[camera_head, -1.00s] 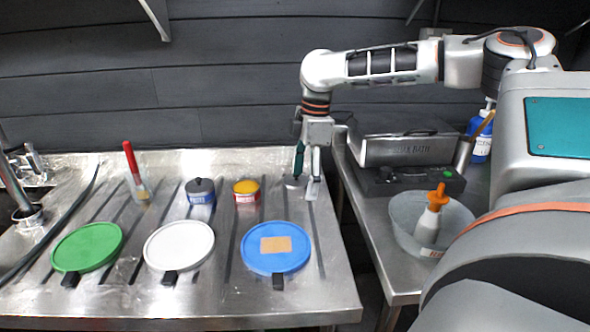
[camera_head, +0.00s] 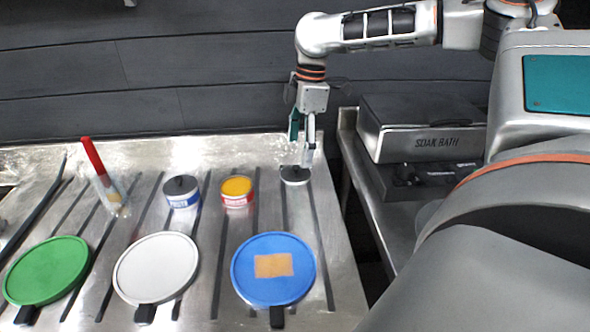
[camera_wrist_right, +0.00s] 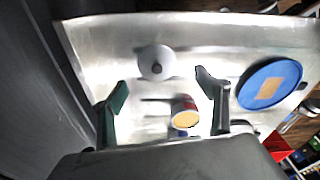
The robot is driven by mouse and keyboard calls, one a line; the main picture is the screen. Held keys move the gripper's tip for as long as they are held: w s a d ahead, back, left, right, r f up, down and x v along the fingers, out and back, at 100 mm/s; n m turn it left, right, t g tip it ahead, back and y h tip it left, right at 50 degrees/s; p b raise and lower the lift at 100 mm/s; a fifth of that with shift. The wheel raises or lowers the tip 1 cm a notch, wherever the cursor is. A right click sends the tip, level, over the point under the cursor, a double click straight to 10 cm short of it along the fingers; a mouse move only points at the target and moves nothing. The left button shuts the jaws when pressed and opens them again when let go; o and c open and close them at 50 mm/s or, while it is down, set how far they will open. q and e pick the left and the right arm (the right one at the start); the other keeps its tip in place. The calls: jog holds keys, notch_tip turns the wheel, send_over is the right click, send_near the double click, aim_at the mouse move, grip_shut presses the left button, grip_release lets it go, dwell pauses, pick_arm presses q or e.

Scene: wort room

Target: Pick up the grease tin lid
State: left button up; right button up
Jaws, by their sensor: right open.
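The grease tin lid appears to be the small grey disc with a dark knob (camera_head: 294,175), lying flat on the steel worktop near its back right corner. It also shows in the right wrist view (camera_wrist_right: 157,62). My right gripper (camera_head: 302,154) is open and empty just above the lid, fingers pointing down. In the wrist view its two fingertips (camera_wrist_right: 161,84) are apart, with the lid beyond and roughly between them. A red-labelled tin with a yellow top (camera_head: 237,191) stands left of the lid; it shows in the wrist view too (camera_wrist_right: 186,112). My left gripper is out of view.
A blue-labelled tin with a dark top (camera_head: 181,191) and a red-handled brush (camera_head: 104,178) stand further left. Green (camera_head: 47,270), white (camera_head: 156,268) and blue (camera_head: 273,284) round discs lie in front. A soak bath (camera_head: 425,128) stands right, across a gap.

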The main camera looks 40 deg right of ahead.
aim_at(297, 167)
jog(key=f, duration=0.4)
jog(key=f+b, duration=0.1)
jog(key=f, duration=0.1)
jog(key=shift+w+a+f, duration=0.1)
jog(key=shift+w+f, duration=0.1)
jog(key=shift+w, duration=0.2)
jog(key=shift+s, duration=0.1)
grip_shut()
jog(key=shift+r, duration=0.1)
